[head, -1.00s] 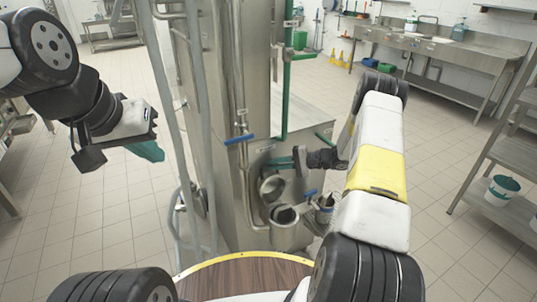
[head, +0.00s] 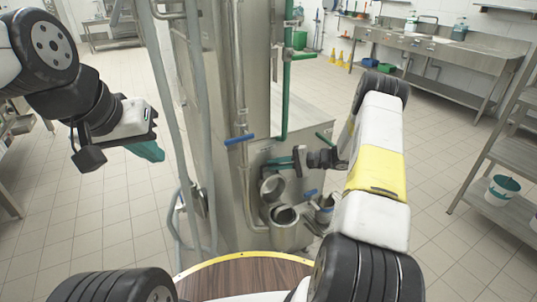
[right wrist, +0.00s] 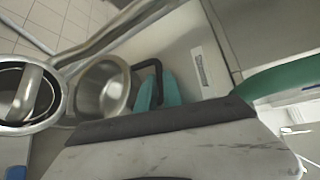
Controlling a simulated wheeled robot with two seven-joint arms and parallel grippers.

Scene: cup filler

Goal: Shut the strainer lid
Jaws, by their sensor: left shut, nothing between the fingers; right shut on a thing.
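The strainer lid (head: 272,187) is a round steel lid standing open, tilted up behind the mouth of the steel strainer pot (head: 287,237). In the right wrist view the lid's hollow inner side (right wrist: 103,88) shows beside the open pot (right wrist: 30,95). My right gripper (head: 281,161) is at the lid's upper edge; its teal fingers (right wrist: 168,90) are shut at a black loop handle (right wrist: 153,68) next to the lid. The exact grip is partly hidden. My left gripper (head: 148,151) is shut and empty, far left of the machine.
A blue-handled valve (head: 240,139) sits on a pipe left of the lid, and another blue handle (head: 310,192) is just right of it. Green pipes (head: 284,90) run above. Grey slanted pipes stand on the left. A wood-topped round surface (head: 250,279) lies in front.

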